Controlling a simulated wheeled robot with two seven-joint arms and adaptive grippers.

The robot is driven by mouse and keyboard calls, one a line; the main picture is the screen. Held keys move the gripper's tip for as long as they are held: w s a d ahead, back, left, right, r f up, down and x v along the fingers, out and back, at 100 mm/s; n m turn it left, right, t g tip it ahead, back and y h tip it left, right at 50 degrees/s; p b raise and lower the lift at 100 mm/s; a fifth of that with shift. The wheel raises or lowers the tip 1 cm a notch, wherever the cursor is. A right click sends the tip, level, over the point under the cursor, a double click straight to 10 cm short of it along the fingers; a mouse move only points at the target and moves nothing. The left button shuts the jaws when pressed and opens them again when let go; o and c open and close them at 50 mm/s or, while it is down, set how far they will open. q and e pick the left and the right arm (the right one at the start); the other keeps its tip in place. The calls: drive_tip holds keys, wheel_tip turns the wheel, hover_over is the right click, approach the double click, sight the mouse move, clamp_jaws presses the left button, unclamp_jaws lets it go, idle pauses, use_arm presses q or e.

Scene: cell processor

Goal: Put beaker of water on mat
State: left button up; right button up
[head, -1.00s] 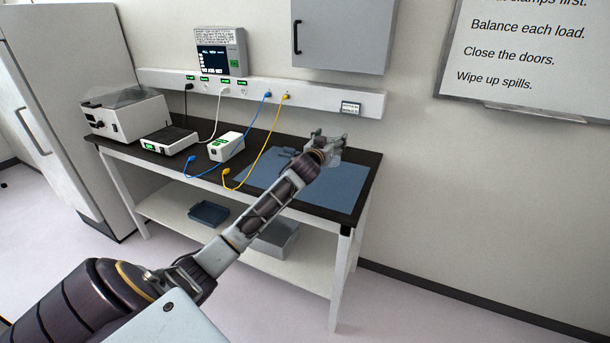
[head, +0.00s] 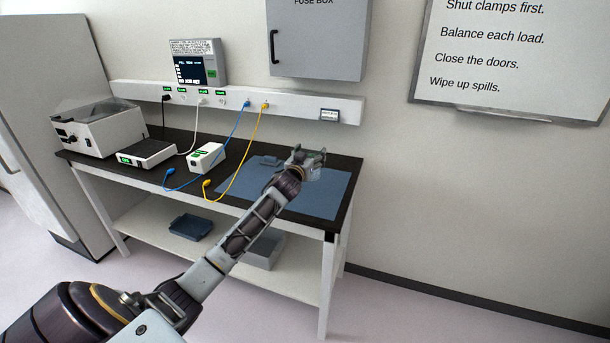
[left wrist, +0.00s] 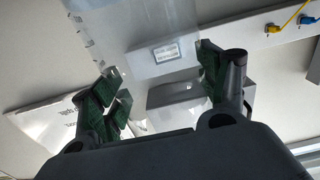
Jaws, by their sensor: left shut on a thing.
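The beaker of water (left wrist: 135,25) is clear and shows large between my finger pads in the left wrist view. My left gripper (left wrist: 160,90) is shut on it. In the head view my left gripper (head: 308,158) is over the back right part of the blue mat (head: 328,196) on the bench. There the beaker (head: 316,173) is small, pale and partly hidden by the gripper. I cannot tell whether its base touches the mat, nor see the water level. My right gripper is not in view.
Left of the mat on the dark bench (head: 348,176) are a white box (head: 206,157), a flat device (head: 147,152) and a lidded machine (head: 97,126). Blue and yellow cables (head: 236,172) hang in front of the wall rail. A small blue-grey item (head: 268,161) lies near the mat's back edge.

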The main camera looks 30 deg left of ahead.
use_arm(q)
drive_tip(key=shift+f, duration=1.8)
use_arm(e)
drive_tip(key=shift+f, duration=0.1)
use_arm(q)
drive_tip(key=shift+f, duration=1.9)
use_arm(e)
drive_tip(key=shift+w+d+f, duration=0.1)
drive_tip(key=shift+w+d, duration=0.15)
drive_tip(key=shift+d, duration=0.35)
use_arm(q)
drive_tip(key=shift+f+b, duration=0.15)
drive_tip(key=shift+b, duration=0.2)
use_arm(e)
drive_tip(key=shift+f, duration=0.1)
use_arm(q)
drive_tip(key=o, duration=1.5)
drive_tip(key=shift+o, duration=0.4)
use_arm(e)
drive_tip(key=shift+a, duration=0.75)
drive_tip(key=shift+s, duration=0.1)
